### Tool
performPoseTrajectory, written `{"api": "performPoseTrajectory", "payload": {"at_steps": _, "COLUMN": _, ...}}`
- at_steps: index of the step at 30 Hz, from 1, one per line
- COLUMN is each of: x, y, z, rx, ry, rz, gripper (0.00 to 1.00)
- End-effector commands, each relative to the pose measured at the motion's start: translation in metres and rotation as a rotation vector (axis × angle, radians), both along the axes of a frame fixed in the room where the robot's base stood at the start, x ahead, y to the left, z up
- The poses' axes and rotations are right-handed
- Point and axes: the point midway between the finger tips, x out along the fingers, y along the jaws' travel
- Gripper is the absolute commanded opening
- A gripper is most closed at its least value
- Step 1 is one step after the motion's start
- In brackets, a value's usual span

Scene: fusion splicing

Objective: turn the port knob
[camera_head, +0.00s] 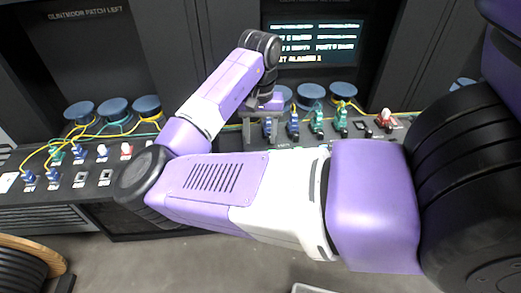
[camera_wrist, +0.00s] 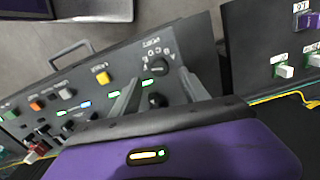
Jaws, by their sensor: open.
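A dark round knob (camera_wrist: 158,67) with white markings around it sits on a sloped black panel in the wrist view. My gripper (camera_wrist: 159,77) is open, with one finger to each side of the knob in the picture; I see no contact. A second dark knob (camera_wrist: 157,100) lies between the fingers, nearer my wrist. In the head view my gripper (camera_head: 262,108) is over the console below the screen, and the knobs are not discernible there.
The panel also carries a yellow button (camera_wrist: 102,77), an orange button (camera_wrist: 36,105) and small lit indicators. A separate panel (camera_wrist: 270,40) with connectors stands at right. In the head view, blue-topped spools (camera_head: 115,108) and cabled connectors line the console (camera_head: 95,185).

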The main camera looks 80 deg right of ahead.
Motion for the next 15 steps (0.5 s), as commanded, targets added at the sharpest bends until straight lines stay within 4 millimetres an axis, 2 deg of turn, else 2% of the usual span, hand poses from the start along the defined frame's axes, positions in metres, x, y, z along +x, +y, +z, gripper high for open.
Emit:
{"api": "performPoseTrajectory", "payload": {"at_steps": 9, "x": 0.000, "y": 0.000, "z": -0.047, "rx": -0.002, "ry": 0.001, "rz": 0.000, "gripper": 0.53}}
{"api": "performPoseTrajectory", "payload": {"at_steps": 15, "x": 0.000, "y": -0.001, "z": -0.063, "rx": -0.004, "ry": 0.001, "rz": 0.000, "gripper": 0.53}}
